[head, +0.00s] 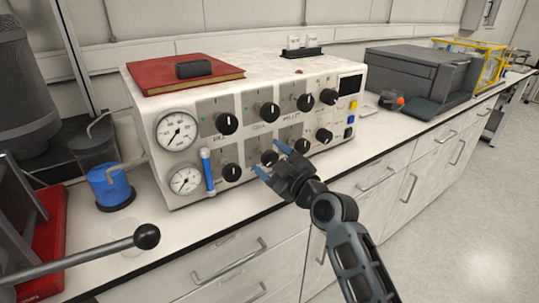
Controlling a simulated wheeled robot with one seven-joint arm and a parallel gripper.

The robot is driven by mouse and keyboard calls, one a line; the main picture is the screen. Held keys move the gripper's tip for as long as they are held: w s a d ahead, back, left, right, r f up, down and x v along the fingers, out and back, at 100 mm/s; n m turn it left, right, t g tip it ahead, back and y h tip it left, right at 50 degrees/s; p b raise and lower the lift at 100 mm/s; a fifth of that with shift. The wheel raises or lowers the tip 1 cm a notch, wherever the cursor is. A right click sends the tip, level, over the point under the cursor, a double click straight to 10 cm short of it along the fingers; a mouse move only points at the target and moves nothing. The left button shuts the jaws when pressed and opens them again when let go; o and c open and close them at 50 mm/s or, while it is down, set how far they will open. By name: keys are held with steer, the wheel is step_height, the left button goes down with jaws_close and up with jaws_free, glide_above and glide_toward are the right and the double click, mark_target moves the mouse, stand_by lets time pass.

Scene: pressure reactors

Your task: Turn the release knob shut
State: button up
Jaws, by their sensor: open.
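A white control box (285,68) stands on the counter with two rows of round black knobs on its front. The labels are too small to read surely, so I cannot tell by name which is the release knob. My gripper (268,159) is open, its blue-tipped fingers at a lower-row middle knob (269,157). A lower-left knob (231,172) and a lower-right knob (324,136) are clear.
Two gauges, upper (177,131) and lower (186,180), and an upright blue tube (207,170) are at the box's left. A red book (185,74) lies on top. A ball-ended lever (146,237) stands out at front left. The floor (470,230) at right is clear.

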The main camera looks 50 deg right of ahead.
steer(key=shift+w, duration=0.35)
steer(key=shift+c, duration=0.5)
steer(key=c, duration=0.9)
steer(key=shift+c, duration=0.2)
